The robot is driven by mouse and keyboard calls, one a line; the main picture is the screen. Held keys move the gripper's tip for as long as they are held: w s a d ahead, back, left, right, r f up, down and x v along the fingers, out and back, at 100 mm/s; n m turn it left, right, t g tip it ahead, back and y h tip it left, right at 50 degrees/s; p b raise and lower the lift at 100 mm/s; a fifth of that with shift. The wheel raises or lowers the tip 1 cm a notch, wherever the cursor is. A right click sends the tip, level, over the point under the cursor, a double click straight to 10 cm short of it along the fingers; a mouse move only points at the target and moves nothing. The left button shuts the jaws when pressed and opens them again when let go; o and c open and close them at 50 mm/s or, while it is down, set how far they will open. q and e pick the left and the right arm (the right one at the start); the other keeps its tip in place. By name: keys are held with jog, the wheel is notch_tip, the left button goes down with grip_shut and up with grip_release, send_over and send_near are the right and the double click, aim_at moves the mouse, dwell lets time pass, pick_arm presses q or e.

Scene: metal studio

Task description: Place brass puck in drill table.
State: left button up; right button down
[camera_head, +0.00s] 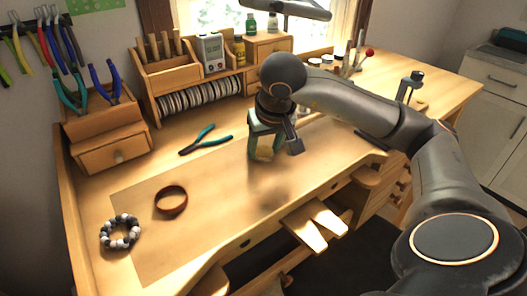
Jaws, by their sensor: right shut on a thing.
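My right gripper (273,143) hangs above the middle of the workbench (225,205), its arm reaching in from the right. It is shut on a yellowish thing (265,147) that shows between its fingers; it may be the brass puck, but it is partly hidden and I cannot tell its shape. A soft shadow on the bench below suggests it is held clear of the surface. A small dark upright device (409,86) stands at the right back; I cannot tell whether it is the drill table. My left gripper is not in view.
Teal-handled pliers (205,139), a brown ring-shaped band (171,199) and a beaded bracelet (120,233) lie on the bench. A wooden organizer (172,75) and a plier box (112,150) stand behind. Notched wooden pegs (315,224) jut from the front edge. The centre front is clear.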

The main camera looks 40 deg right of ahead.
aim_at(261, 147)
jog(key=shift+r, duration=0.55)
notch_tip(261, 147, up, 3)
jog(key=shift+f+p, duration=0.2)
jog(key=shift+p, duration=0.25)
pick_arm(q)
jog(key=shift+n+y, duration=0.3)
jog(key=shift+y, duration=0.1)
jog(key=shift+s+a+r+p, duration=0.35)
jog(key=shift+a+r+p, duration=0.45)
jog(key=shift+p, duration=0.45)
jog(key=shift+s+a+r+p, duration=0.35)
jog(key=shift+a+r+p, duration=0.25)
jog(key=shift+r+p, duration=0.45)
pick_arm(e)
jog(key=s+a+r, duration=0.8)
jog(key=s+r, duration=0.1)
jog(key=s, duration=0.2)
jog(key=shift+s+r, duration=0.15)
jog(key=shift+s, duration=0.15)
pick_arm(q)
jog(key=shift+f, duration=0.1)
